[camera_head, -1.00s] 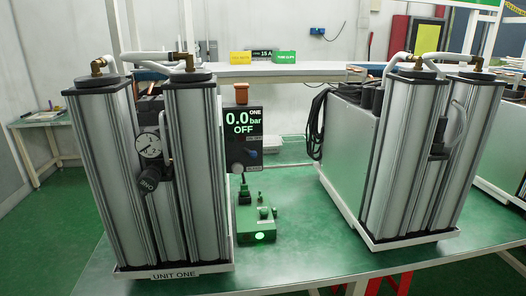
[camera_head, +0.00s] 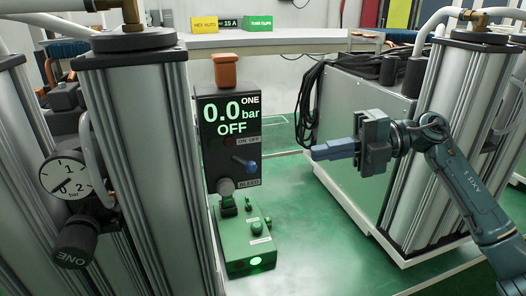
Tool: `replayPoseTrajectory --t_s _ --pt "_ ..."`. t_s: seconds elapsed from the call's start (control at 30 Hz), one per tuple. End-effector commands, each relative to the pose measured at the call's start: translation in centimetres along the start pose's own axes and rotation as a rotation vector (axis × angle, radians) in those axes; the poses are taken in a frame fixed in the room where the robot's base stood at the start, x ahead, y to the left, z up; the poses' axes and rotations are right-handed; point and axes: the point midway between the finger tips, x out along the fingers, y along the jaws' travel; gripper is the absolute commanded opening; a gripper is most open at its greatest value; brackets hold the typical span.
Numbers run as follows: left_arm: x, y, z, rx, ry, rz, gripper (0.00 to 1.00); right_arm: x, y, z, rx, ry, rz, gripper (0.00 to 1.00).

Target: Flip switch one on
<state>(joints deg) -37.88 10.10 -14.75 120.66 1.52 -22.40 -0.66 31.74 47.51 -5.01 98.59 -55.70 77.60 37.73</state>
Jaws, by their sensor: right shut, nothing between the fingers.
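The control panel of unit one (camera_head: 228,140) is a dark box between the two units, showing "0.0 bar OFF" and "ONE" in its upper part. Below the display, near an "ON OFF" label, a lever with a blue knob (camera_head: 251,166) points to the lower right. A grey round knob (camera_head: 225,187) sits lower, beside a "BLEED" label. My right gripper (camera_head: 318,153) comes in from the right, level with the lever and apart from it to its right. Its fingers are shut and empty, pointing left. My left gripper is not in view.
A green box (camera_head: 243,240) with buttons and a lit green lamp stands below the panel. Column unit one (camera_head: 140,170) with its gauge (camera_head: 66,178) blocks the left. Another column unit (camera_head: 455,110) stands behind my right arm. Black cables (camera_head: 312,105) hang behind the gripper.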

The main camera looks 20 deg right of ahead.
Motion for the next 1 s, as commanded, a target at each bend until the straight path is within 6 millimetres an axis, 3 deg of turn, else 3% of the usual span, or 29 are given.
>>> replayPoseTrajectory --t_s 0.17,0.53,1.0 --pt "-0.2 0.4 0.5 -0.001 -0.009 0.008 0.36 -0.7 0.1 0.0 -0.012 0.001 -0.049 0.00" --pt "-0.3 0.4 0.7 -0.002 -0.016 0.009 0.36 0.0 0.1 0.0 -0.013 0.003 -0.044 0.00" --pt "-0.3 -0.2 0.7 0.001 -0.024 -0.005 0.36 7.7 -0.1 -0.1 -0.013 0.004 -0.041 0.00"
